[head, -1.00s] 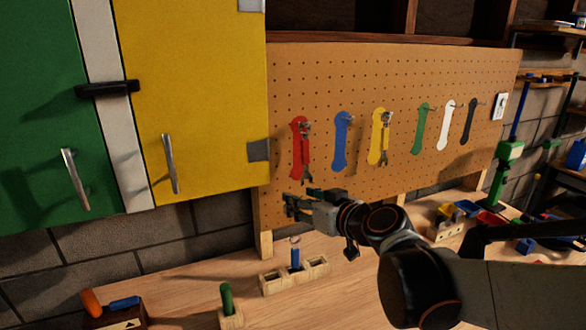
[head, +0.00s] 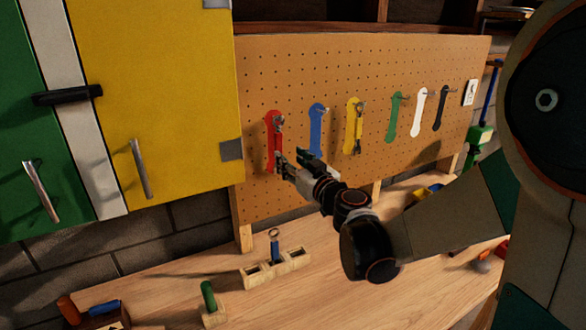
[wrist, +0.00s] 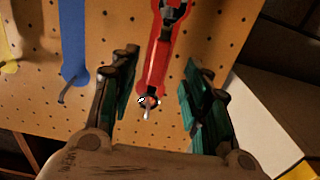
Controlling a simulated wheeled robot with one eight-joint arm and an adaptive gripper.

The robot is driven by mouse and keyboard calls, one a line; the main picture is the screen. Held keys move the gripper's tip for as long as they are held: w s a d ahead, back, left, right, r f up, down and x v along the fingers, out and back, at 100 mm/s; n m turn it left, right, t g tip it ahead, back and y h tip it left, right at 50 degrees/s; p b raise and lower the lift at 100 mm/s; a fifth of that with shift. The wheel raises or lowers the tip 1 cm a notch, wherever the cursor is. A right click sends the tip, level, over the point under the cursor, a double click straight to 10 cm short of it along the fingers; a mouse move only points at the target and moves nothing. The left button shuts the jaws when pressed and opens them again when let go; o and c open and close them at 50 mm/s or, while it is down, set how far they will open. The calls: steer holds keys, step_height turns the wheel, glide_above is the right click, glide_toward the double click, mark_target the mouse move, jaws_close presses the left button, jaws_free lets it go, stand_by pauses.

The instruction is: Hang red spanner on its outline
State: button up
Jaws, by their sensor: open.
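The red spanner (head: 280,126) hangs on the peg of the red outline (head: 270,119) at the left of the pegboard. In the wrist view, which looks turned over, the red spanner (wrist: 159,55) has its ring end around the peg and its shaft lies over the red outline (wrist: 140,78). My gripper (head: 292,157) is open, near the lower part of the spanner in the head view. In the wrist view my gripper's fingers (wrist: 160,78) stand on either side of the spanner, apart from it. The spanner's lower end is partly hidden in the head view.
The blue outline (head: 316,130) is empty beside the red one. A spanner hangs at the yellow outline (head: 351,128); green, white and black outlines are farther right. A yellow cabinet door (head: 150,95) stands at left. A wooden holder (head: 290,262) sits on the bench (head: 225,288).

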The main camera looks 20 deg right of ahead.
mark_target(280, 150)
steer(key=w, duration=0.3)
steer(key=w+a, duration=0.1)
steer(key=w, duration=0.2)
steer(key=shift+w+a+b, duration=0.2)
steer(key=shift+w+b, duration=0.05)
steer(key=shift+b, duration=0.05)
steer(key=shift+c, duration=0.3)
jaws_close()
steer(key=shift+o, duration=0.3)
jaws_free()
steer(key=shift+s, duration=0.1)
